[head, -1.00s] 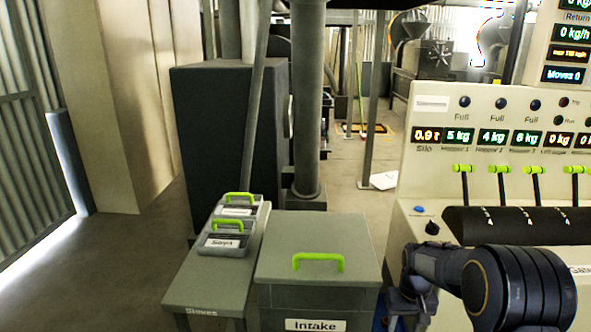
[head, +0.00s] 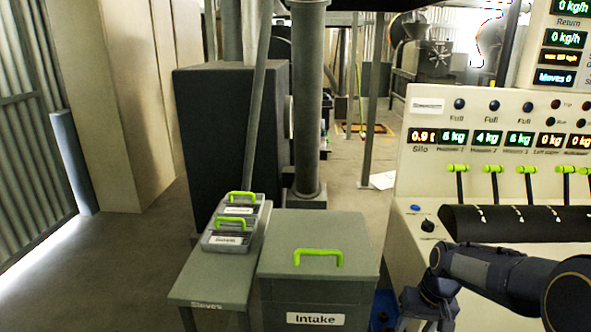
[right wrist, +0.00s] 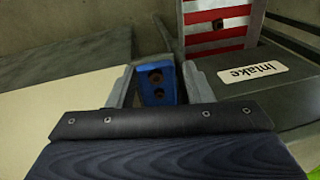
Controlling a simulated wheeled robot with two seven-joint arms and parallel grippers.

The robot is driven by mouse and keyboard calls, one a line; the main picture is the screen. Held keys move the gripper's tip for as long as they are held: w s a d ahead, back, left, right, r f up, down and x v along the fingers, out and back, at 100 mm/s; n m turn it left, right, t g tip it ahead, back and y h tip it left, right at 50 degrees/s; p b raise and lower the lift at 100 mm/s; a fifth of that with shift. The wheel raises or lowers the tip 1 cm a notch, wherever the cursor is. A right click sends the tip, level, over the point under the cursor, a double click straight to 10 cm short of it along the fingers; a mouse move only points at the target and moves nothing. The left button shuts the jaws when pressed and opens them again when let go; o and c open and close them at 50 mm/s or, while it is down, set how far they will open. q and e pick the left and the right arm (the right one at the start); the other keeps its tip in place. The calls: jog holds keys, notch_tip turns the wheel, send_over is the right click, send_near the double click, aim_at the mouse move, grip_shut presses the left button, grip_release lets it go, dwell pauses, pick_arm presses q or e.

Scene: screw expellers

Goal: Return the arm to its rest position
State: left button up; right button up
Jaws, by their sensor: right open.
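My right arm (head: 500,275) comes in at the lower right of the head view, in front of the control panel. Its gripper end points down beside the panel's left edge, and its fingertips are not clear there. In the right wrist view my right gripper (right wrist: 158,88) is open, with its two grey fingers apart. A blue part with dark holes (right wrist: 156,80) shows beyond the gap, and nothing is seen held. My left gripper is in neither view.
The control panel (head: 414,150) with levers stands close at the right. The Intake box (head: 275,255) with a green handle is left of my right arm. The Sieves bench (head: 200,290) carries small handled boxes (head: 228,241). Open floor (head: 130,270) lies at the left.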

jog(key=s+a+r+t+y+p, duration=0.2)
jog(key=s+r+t+p, duration=0.1)
jog(key=s+r, duration=0.95)
jog(key=s+a+r+t+p, duration=0.1)
jog(key=s+a, duration=0.3)
jog(key=s, duration=0.8)
jog(key=shift+s+r+t+p, duration=0.25)
jog(key=shift+r+t+p, duration=0.25)
jog(key=shift+p, duration=0.4)
